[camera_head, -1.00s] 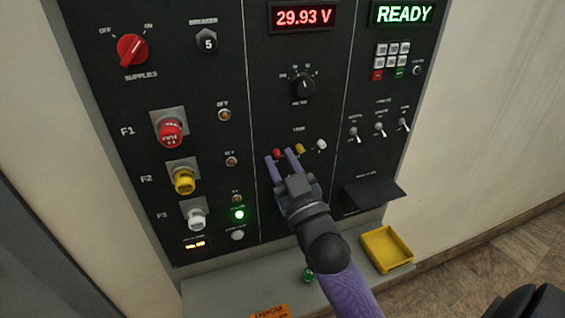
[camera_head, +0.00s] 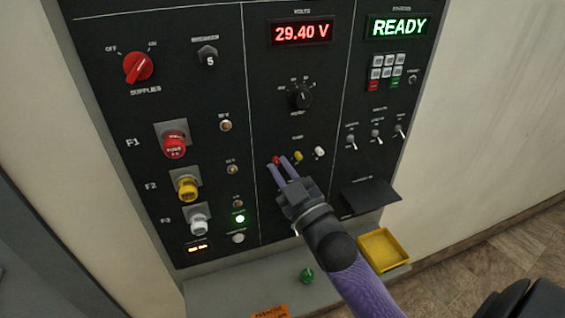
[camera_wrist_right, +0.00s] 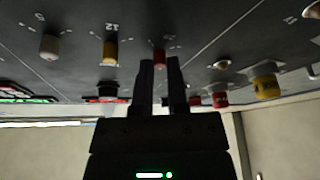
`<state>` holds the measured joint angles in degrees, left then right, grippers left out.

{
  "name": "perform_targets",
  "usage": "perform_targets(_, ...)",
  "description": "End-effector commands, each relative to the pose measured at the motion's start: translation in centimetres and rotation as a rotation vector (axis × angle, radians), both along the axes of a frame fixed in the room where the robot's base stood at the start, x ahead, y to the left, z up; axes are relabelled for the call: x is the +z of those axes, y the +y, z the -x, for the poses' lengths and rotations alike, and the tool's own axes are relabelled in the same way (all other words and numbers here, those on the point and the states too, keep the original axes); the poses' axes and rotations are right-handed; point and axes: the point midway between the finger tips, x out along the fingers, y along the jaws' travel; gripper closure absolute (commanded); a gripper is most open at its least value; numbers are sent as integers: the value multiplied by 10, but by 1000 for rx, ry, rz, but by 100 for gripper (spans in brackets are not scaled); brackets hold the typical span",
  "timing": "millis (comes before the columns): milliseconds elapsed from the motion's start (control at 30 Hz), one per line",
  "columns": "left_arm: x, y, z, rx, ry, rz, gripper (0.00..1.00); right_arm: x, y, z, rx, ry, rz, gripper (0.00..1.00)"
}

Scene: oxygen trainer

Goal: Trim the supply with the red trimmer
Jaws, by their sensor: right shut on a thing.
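The red trimmer (camera_head: 276,160) is a small red knob in the trim row, left of a yellow and a white one. My right gripper (camera_head: 279,162) reaches up to it from below, its two purple fingers shut on the knob. In the right wrist view the red trimmer (camera_wrist_right: 160,57) sits at the fingertips of the gripper (camera_wrist_right: 161,66). The red volts display (camera_head: 303,32) reads 29.40 V. The status display (camera_head: 398,26) reads READY in green. My left gripper is not in view.
The yellow trimmer (camera_head: 298,156) and white trimmer (camera_head: 319,152) stand close to the right of my fingers. A dark rotary selector (camera_head: 302,97) is above. A small black shelf (camera_head: 370,194) juts out at right. A yellow tray (camera_head: 384,249) and green knob (camera_head: 307,275) are below.

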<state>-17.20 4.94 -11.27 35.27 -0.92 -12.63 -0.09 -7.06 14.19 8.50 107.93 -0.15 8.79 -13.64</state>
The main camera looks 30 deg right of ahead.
Motion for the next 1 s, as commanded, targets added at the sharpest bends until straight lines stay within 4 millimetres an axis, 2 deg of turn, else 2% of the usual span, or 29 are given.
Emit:
perform_targets(33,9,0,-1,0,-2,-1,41,4,0,0,2,13,43,100)
perform_targets(500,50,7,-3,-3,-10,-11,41,6,-2,1,1,111,450,100)
perform_targets(1000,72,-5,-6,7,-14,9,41,4,-3,1,1,166,680,100)
